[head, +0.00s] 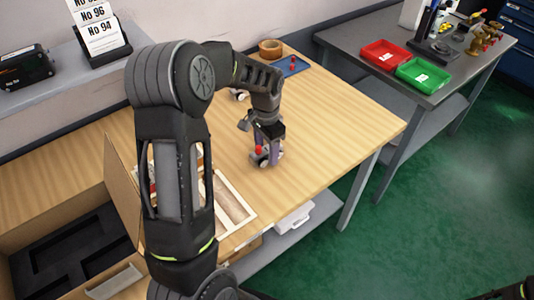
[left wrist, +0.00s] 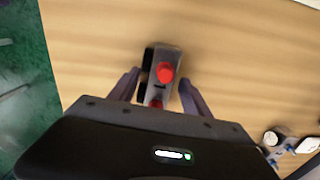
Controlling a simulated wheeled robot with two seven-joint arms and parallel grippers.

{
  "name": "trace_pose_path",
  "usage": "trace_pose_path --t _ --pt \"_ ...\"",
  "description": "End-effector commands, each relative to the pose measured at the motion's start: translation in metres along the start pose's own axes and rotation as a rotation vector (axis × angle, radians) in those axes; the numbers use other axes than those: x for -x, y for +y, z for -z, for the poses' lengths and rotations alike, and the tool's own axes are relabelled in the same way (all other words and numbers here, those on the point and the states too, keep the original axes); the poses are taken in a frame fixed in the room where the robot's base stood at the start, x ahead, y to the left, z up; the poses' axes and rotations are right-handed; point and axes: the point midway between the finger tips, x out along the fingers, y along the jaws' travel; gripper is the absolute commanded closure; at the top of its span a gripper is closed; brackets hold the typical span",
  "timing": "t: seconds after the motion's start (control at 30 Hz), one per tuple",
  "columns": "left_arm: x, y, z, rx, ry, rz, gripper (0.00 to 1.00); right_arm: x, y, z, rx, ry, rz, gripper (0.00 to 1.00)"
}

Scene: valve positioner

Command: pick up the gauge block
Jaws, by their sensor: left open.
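The gauge block (head: 259,159) is a small grey block with red knobs and black parts on one side. It stands on the wooden table under my left gripper (head: 267,150). In the left wrist view the gauge block (left wrist: 167,61) shows between the two fingers of the left gripper (left wrist: 159,82), its near end partly hidden by the gripper body. The fingers are open, one on each side, with a gap visible at the right finger. Whether the left finger touches it I cannot tell. My right gripper is not seen.
A blue tray (head: 296,69) with red pieces and a round wooden ring (head: 270,46) lie at the table's back. A grey and white part (left wrist: 284,141) is at lower right in the wrist view. An open box with foam (head: 70,250) is at left. The table's right side is clear.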

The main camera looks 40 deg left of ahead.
Motion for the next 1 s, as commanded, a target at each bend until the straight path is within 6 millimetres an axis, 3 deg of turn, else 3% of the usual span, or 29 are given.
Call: trace_pose_path --t 0.1,0.8,1.0 --pt "0.0002 -0.0001 0.0001 0.0 0.0 0.0 0.44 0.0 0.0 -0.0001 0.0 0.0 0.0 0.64" --pt "0.0004 -0.0003 0.0 0.0 0.0 0.001 1.0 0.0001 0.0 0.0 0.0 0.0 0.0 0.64" --pt "0.0009 -0.0005 0.0003 0.0 0.001 0.001 1.0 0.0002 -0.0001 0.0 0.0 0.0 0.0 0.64"
